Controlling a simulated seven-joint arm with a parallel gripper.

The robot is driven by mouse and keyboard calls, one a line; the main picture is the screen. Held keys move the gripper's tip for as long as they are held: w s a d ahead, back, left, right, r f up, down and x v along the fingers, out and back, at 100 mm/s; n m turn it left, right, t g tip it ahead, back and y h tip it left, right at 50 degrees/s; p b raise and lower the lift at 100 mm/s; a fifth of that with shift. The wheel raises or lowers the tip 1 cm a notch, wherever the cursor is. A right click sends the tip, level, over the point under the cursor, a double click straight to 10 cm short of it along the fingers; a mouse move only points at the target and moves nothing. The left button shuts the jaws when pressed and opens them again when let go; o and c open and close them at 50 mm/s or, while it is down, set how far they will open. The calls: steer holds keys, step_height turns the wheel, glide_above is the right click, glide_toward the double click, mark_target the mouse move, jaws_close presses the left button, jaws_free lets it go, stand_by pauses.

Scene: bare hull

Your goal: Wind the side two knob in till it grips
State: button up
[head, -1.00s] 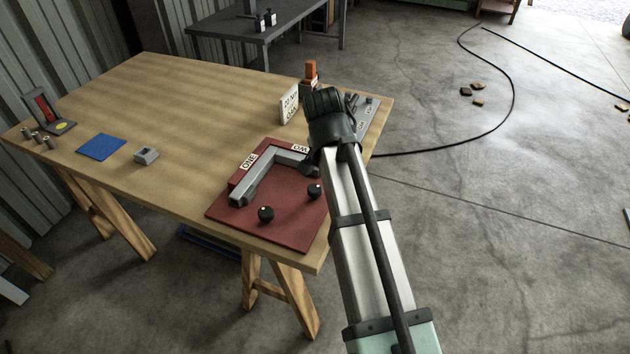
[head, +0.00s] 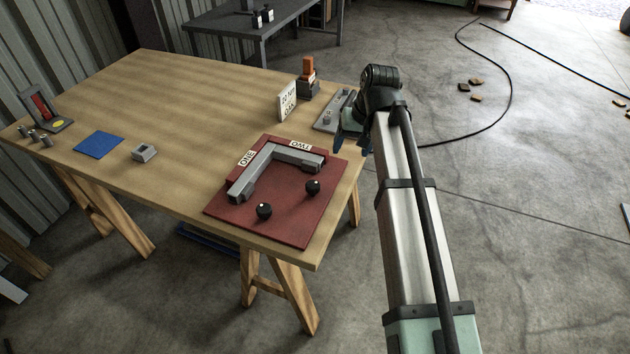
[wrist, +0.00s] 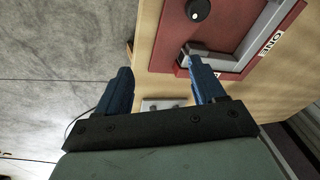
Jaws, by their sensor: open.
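A dark red board (head: 285,225) at the table's near right corner carries a grey L-shaped bar (head: 262,170), with a ONE label (head: 247,158) and a TWO label (head: 300,145) behind its two arms. A black round knob (head: 313,187) stands near the end of the TWO arm; this appears to be the side two knob, also in the wrist view (wrist: 198,10). A second black knob (head: 264,211) stands near the end of the ONE arm. My gripper (head: 352,145) is open and empty beyond the board's right side; its blue fingers (wrist: 160,70) are apart from the knobs.
Behind the board stand a white sign (head: 287,101), an orange-topped block (head: 308,75) and a grey plate (head: 333,112) with small fittings. A blue mat (head: 98,146), a small grey block (head: 144,153) and a red-and-grey stand (head: 47,110) lie left. The table's middle is clear.

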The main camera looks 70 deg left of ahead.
mark_target(313, 184)
steer(key=s+r+n+g, duration=0.1)
steer(key=s+n+g, duration=0.3)
steer(key=n, duration=1.2)
steer(key=shift+t+h, duration=0.3)
steer(key=shift+t, duration=0.4)
steer(key=x, duration=1.4)
steer(key=shift+s+r, duration=0.15)
steer(key=shift+s, duration=0.1)
